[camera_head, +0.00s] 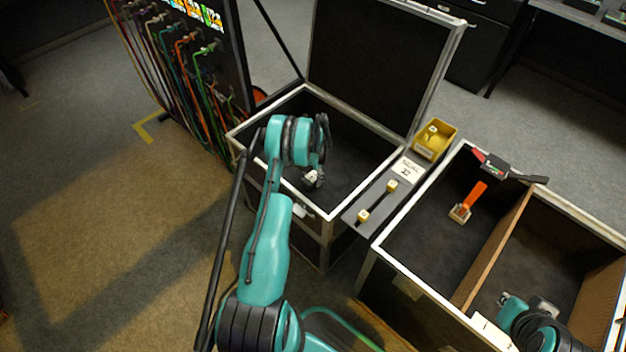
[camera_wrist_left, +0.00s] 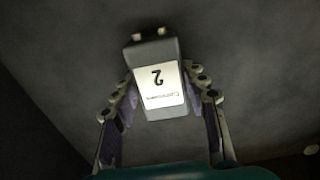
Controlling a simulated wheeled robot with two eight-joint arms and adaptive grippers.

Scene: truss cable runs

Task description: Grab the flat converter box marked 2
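The flat grey converter box (camera_wrist_left: 142,54) has a white label (camera_wrist_left: 161,86) with a 2 and two small pale connectors at one end. It lies between the two fingers of my left gripper (camera_wrist_left: 160,76) in the left wrist view, one finger close along each side. I cannot tell whether the fingers press on it. In the head view my left gripper (camera_head: 313,177) reaches down inside the open black case (camera_head: 350,150), and my arm hides much of it. My right gripper (camera_head: 528,306) is low inside the right compartment of the crate at bottom right; its fingers are not clear.
The partitioned crate (camera_head: 412,225) holds an orange-handled tool (camera_head: 468,201). A red and black tool (camera_head: 505,168) lies across its back rim. A yellow bin (camera_head: 435,140) and a grey strip (camera_head: 375,205) sit between case and crate. A cable rack (camera_head: 190,60) stands left.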

